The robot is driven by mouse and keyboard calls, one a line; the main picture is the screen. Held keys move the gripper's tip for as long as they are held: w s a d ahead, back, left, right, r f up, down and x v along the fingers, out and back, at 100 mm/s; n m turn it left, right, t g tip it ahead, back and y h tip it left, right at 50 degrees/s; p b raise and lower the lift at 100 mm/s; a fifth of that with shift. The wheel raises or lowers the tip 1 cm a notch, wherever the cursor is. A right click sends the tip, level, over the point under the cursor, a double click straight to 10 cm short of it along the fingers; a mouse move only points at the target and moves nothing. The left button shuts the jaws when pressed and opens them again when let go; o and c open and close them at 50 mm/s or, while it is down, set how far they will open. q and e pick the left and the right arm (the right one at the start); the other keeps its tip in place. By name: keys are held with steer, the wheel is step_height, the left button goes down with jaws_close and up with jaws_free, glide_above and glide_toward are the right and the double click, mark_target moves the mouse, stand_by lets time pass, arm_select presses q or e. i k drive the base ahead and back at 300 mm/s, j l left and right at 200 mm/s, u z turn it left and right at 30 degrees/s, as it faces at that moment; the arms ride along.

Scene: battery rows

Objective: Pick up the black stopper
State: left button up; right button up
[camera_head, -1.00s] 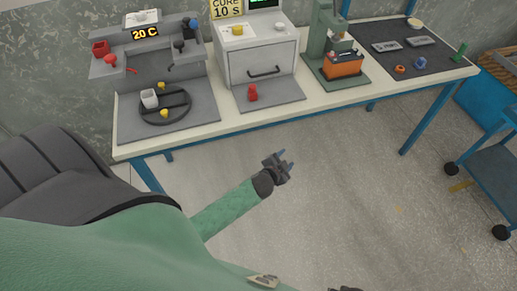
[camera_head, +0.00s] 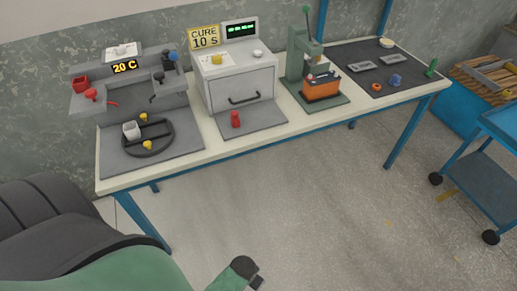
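A small black piece (camera_head: 157,75), which looks like the black stopper, is on the right part of the grey station (camera_head: 85,104) at the table's left end. Another dark piece (camera_head: 168,64) sits just behind it, beside a blue one (camera_head: 174,56); at this size I cannot be sure which is the stopper. My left gripper (camera_head: 256,282) is at the bottom edge, well in front of and below the table, far from the station. Its fingers are mostly cut off. My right gripper is out of view.
The white table (camera_head: 180,163) also holds a round black tray (camera_head: 168,139) with a white cup (camera_head: 131,130), a grey oven (camera_head: 236,88), a red piece (camera_head: 235,119) and a green press (camera_head: 303,60). A blue cart (camera_head: 489,165) stands right. The floor in front is clear.

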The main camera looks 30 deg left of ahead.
mark_target(166, 53)
steer(key=u, duration=1.5)
